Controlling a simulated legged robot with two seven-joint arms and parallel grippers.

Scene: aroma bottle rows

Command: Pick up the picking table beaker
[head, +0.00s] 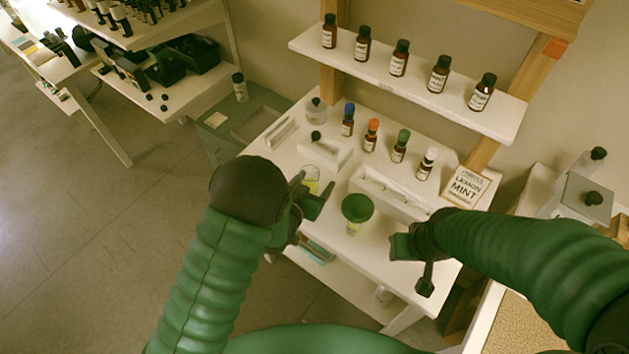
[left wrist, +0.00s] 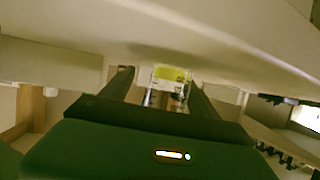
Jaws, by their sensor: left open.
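The clear beaker (head: 311,174) with yellow near its bottom stands on the white table (head: 345,262), left of the green funnel. My left gripper (head: 312,190) is open right at the beaker's near side, and its fingers partly hide it. In the left wrist view the beaker (left wrist: 172,76) shows between the two open fingers (left wrist: 160,88); I cannot tell whether they touch it. My right gripper (head: 415,266) hangs over the table's front right edge with its fingers apart and nothing between them.
The green funnel (head: 357,207) sits in a small vessel close right of the beaker. Behind are a white tray (head: 390,197), small bottles with coloured caps (head: 372,134) and a mint sign (head: 466,187). A shelf (head: 405,90) with several brown bottles overhangs the back.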

